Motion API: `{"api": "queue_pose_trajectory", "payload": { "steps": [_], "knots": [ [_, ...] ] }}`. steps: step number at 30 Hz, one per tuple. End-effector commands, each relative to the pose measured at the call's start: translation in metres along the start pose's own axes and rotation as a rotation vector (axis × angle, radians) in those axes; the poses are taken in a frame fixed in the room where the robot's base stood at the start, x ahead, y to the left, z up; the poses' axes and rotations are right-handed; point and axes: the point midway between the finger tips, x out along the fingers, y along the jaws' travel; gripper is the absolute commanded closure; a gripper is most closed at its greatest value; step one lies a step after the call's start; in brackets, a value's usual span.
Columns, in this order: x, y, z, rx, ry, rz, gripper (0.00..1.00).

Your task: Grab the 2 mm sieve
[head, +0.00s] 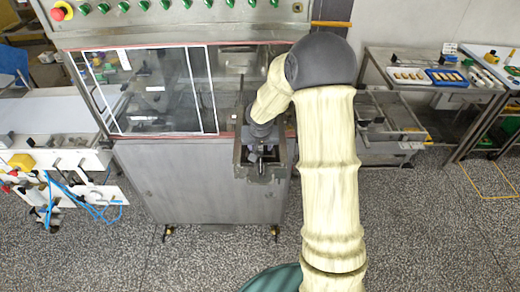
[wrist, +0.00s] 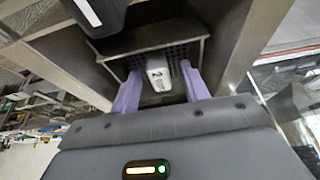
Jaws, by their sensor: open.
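The 2 mm sieve shows in the wrist view as a pale grip tab (wrist: 158,74) marked "2" and "mm", in front of a dark perforated face. It sits inside a steel frame (wrist: 215,20). My gripper (wrist: 160,84) is open, with one lilac finger on each side of the tab. I cannot tell whether either finger touches it. In the head view my gripper (head: 263,158) is down in a narrow steel holder (head: 242,158) on the machine's front; the sieve cannot be made out there.
A dark block with a white stripe (wrist: 95,14) hangs close at the wrist view's upper left. The steel machine cabinet (head: 190,185) with glazed doors stands behind the holder. A bench with trays (head: 445,76) is at the right. The speckled floor in front is clear.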

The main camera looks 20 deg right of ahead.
Motion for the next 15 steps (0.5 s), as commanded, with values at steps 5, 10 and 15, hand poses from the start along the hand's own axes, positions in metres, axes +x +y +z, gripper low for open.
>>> {"api": "queue_pose_trajectory", "payload": {
  "steps": [5,10,15],
  "knots": [
    [-0.0002,0.0000,0.0000,0.000,0.000,0.000,0.55],
    [-0.0003,0.0000,0.0001,0.000,0.000,0.000,0.55],
    [-0.0003,0.0000,0.0001,0.000,0.000,0.000,0.74]
  ]
}}
